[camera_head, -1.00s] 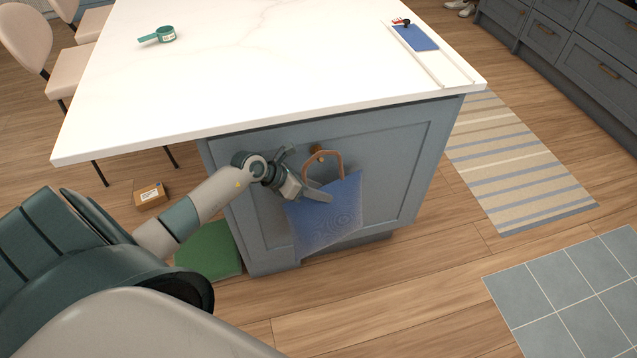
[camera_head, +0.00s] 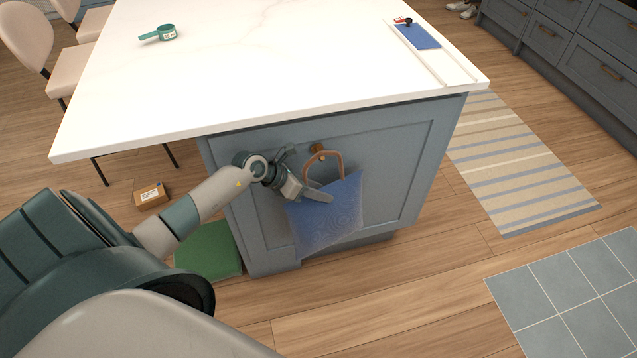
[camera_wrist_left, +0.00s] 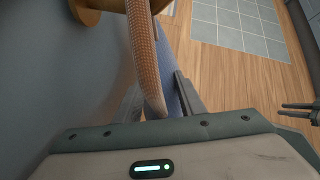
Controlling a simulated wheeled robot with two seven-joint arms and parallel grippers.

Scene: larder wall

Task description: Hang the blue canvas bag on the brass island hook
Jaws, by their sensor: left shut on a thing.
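The blue canvas bag (camera_head: 330,218) hangs tilted in front of the island's end panel. Its tan handle (camera_head: 339,160) loops up beside the brass hook (camera_head: 318,149). My left gripper (camera_head: 316,196) is shut on the bag near its top edge, below the hook. In the left wrist view the handle (camera_wrist_left: 143,50) runs up close past the hook (camera_wrist_left: 98,5). The handle's top is out of that frame, so I cannot tell whether it rests over the hook. My right gripper is not in the head view.
The island's white top (camera_head: 250,75) overhangs the panel just above the hook. A green scoop (camera_head: 166,33) and a blue board (camera_head: 418,37) lie on it. A green mat (camera_head: 210,250) and a small box (camera_head: 150,195) are on the floor. Floor to the right is open.

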